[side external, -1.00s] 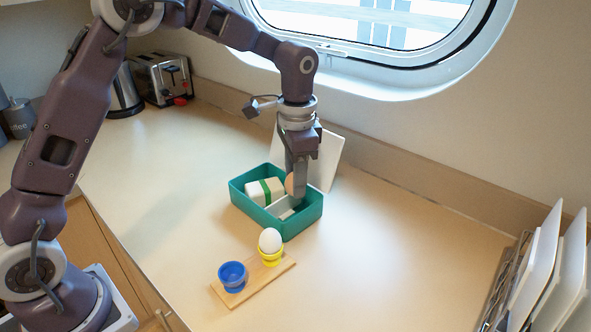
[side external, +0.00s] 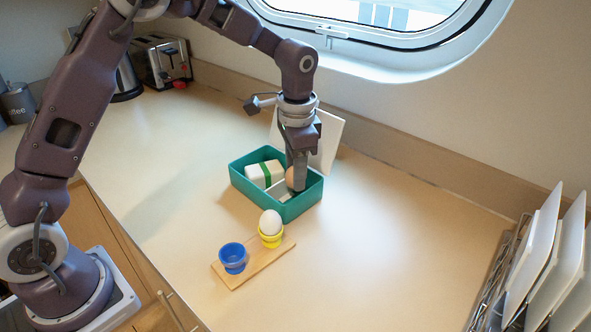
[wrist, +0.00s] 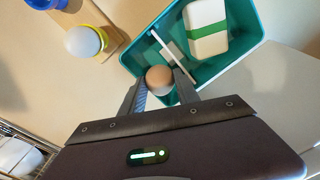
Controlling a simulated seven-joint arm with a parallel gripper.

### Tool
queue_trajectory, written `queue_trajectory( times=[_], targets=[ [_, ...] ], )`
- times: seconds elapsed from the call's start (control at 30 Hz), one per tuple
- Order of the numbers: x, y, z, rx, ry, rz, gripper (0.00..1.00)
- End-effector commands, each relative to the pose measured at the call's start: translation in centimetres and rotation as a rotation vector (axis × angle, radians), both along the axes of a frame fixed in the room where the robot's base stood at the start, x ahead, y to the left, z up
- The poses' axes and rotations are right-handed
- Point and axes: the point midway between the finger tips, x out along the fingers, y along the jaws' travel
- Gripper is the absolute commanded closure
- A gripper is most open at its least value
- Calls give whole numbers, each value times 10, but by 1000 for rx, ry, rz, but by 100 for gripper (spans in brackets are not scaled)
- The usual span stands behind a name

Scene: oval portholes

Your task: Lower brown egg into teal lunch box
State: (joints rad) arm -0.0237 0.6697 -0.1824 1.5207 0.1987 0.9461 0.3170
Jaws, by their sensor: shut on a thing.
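The teal lunch box (side external: 248,195) stands open on the counter, and it also shows in the wrist view (wrist: 258,52). A divider splits it into two compartments. A white block with a green band (side external: 262,172) lies in one compartment. My gripper (side external: 295,187) points down into the other compartment, shut on the brown egg (wrist: 159,79). In the side view the egg (side external: 290,178) shows partly behind my finger, low between the box walls. I cannot tell whether it touches the box floor.
A wooden board (side external: 255,263) in front of the box holds an empty blue egg cup (side external: 232,259) and a yellow cup (side external: 271,239) with a white egg (side external: 271,222). A white panel (side external: 325,140) stands behind the box. A plate rack (side external: 545,260) is at right; counter between is clear.

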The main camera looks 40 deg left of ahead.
Motion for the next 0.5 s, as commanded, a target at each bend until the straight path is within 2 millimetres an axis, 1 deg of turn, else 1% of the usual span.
queue_trajectory(
  times=[0.27,0.3,0.37,0.4,0.43,0.5],
  targets=[
    [0,0,-1,0,0,0,76],
    [0,0,-1,0,0,0,60],
    [0,0,-1,0,0,0,49],
    [0,0,-1,0,0,0,41],
    [0,0,-1,0,0,0,37],
    [0,0,-1,0,0,0,37]
  ],
)
